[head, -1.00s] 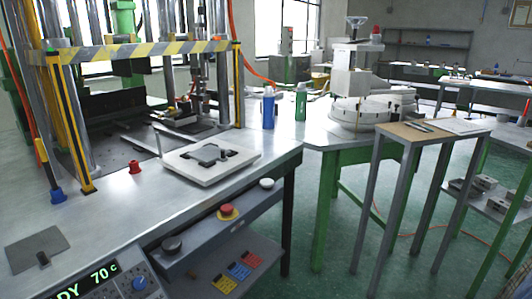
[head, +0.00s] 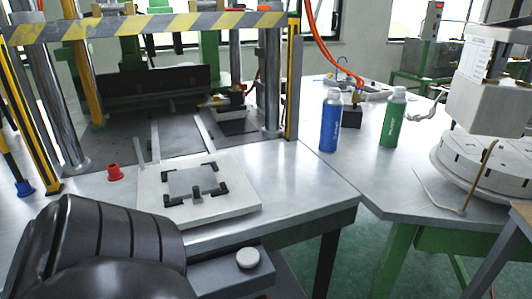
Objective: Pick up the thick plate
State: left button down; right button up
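A thick pale plate (head: 238,205) lies flat near the front edge of the metal worktable, just in front of the press. A grey square with black corner brackets (head: 192,181) sits on its top. A dark, rounded part of my own arm fills the lower left of the head view, close to the plate's near left side. No fingertips of either gripper show, so I cannot see them relative to the plate.
The press's striped crossbar (head: 150,27) and posts stand behind the plate. A red knob (head: 115,172) is to its left. A blue bottle (head: 330,122) and a green bottle (head: 393,118) stand on the right table. The table between plate and bottles is clear.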

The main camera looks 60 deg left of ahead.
aim_at(194, 183)
jog(key=i, duration=0.6)
jog(key=u, duration=3.55)
